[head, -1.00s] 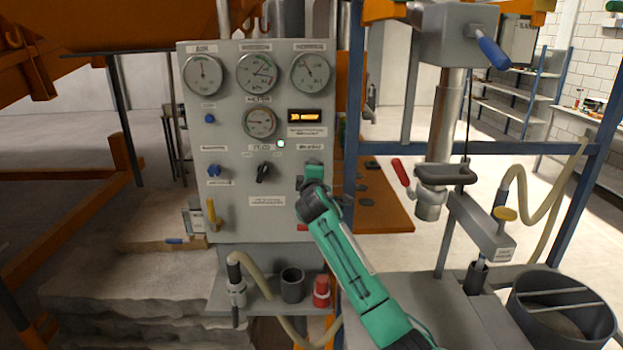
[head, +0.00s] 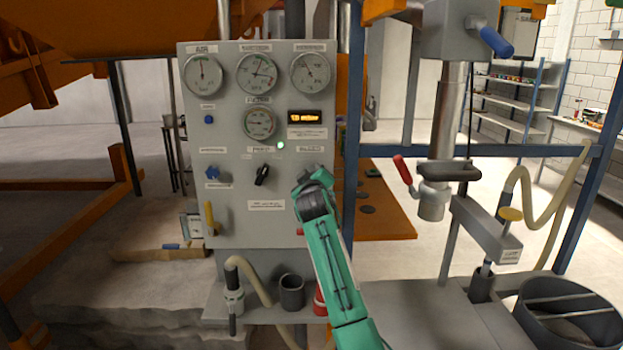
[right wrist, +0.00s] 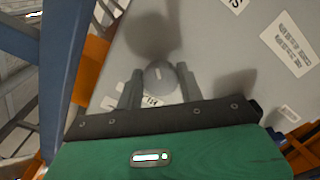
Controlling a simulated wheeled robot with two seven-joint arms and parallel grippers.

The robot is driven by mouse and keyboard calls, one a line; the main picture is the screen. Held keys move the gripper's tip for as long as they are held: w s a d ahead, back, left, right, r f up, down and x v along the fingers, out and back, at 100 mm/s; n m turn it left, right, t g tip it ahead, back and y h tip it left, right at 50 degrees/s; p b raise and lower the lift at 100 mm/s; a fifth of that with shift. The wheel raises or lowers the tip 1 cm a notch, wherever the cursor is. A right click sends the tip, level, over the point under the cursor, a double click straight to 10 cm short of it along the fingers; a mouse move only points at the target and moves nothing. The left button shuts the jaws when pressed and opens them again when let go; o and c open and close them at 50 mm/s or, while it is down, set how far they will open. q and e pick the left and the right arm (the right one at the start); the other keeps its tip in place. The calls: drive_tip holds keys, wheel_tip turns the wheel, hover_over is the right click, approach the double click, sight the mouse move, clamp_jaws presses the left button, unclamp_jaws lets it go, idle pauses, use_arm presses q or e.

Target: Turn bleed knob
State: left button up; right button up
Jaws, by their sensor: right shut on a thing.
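The bleed knob (right wrist: 158,78) is a small round grey knob with a pale mark, on the grey control panel (head: 230,228). In the right wrist view my right gripper (right wrist: 160,70) has one finger on each side of it and is shut on it. In the head view the right gripper (head: 313,178) is at the panel's right side, just below a small label, and hides the knob. My left gripper is not in view.
Gauges (head: 257,73) and a lit display (head: 305,117) sit above. A blue frame post (head: 352,130) stands close to the right of the panel.

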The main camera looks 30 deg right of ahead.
drive_tip(key=shift+f, duration=0.15)
idle(0.4)
drive_tip(key=o, duration=1)
drive_tip(key=shift+c, duration=0.2)
drive_tip(key=b+v, duration=0.3)
drive_tip(key=v, duration=1)
drive_tip(key=shift+s+a, duration=0.25)
drive_tip(key=shift+s, duration=0.05)
